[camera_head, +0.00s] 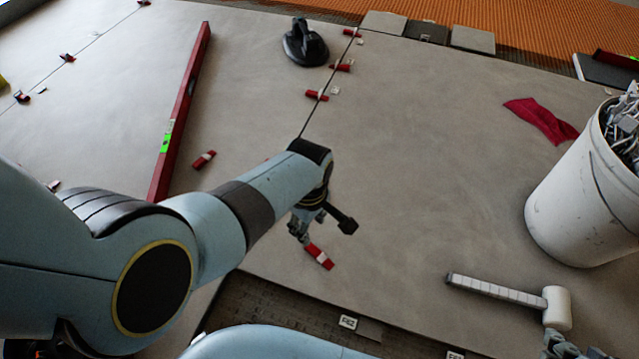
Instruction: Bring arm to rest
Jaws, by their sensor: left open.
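My left arm comes in from the left and reaches over the seam between the large grey tiles. Its left gripper (303,232) points down, open, beside a red wedge (319,256) with a white mark that lies on the tile near its front edge. The wedge is just below the fingertips in the picture; I cannot tell whether they touch it. Part of my right gripper (572,346) shows at the bottom right, below the head of a white mallet (557,308); most of it is cut off, so its jaws are unclear.
A red spirit level (184,105) lies on the left tile. A black suction cup (304,45) and several red wedges are by the seam. A white bucket (575,195) and a red cloth (540,119) are on the right. The right tile's middle is clear.

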